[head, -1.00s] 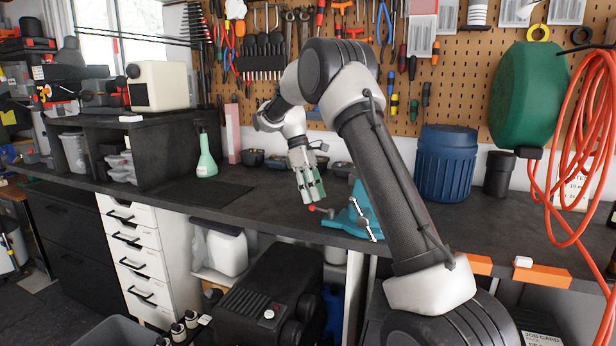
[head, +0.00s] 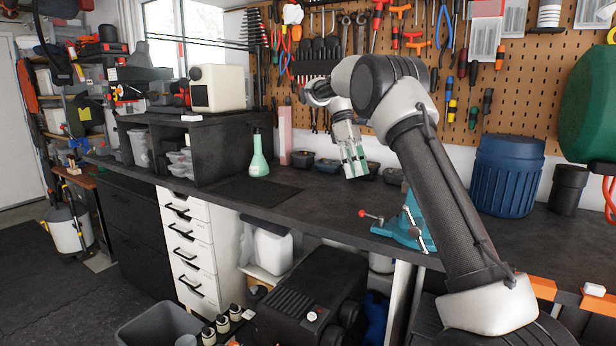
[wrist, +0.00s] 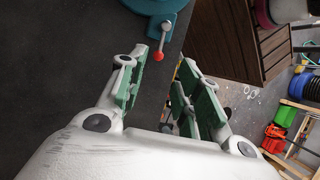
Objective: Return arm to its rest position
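My gripper (head: 354,170) hangs above the dark workbench top (head: 325,205), up and left of the teal vise (head: 408,228) in the head view. Its fingers have green pads. In the wrist view my gripper (wrist: 163,85) shows its fingers apart with nothing between them. The vise's red-knobbed handle (wrist: 159,56) shows beyond the fingertips there, clear of them. My arm is raised and bent, reaching out over the bench.
A green bottle (head: 259,160) and several dark bowls, one of them here (head: 327,165), stand on the bench to the left of and behind my gripper. A blue barrel (head: 507,175) stands at right. Tools hang on the pegboard (head: 470,118) behind my arm.

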